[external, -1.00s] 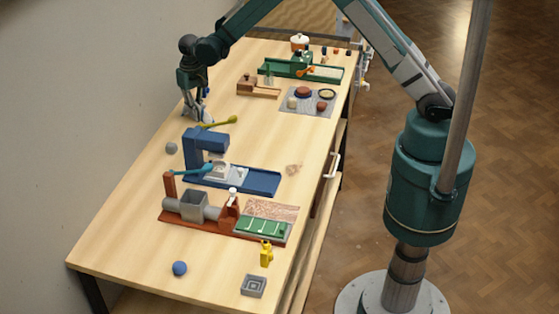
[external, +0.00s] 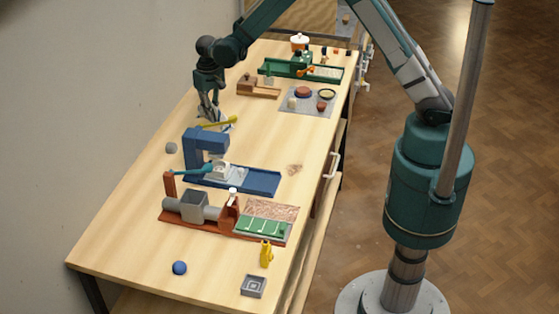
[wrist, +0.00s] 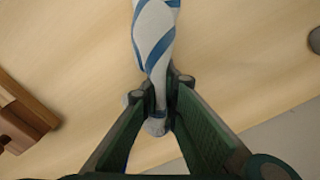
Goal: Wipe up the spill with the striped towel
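The striped towel (wrist: 154,40), white with blue stripes, fills the upper middle of the wrist view. My gripper (wrist: 160,92) is shut on its narrow bunched end, with the cloth between the fingertips. In the external view my gripper (external: 211,113) is low over the back left of the table, and a little of the towel (external: 229,125) shows beside it. I cannot tell whether the towel touches the table. A small brownish patch (external: 293,169), which looks like the spill, lies on the table right of the blue press, well apart from my gripper.
A yellow-ended tool (external: 225,122) lies close to my gripper. The blue press (external: 205,150) stands in front of it, with a red-based machine (external: 190,220) nearer. A grey mat (external: 309,111) with several items lies at back right. Bare wood lies between mat and press.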

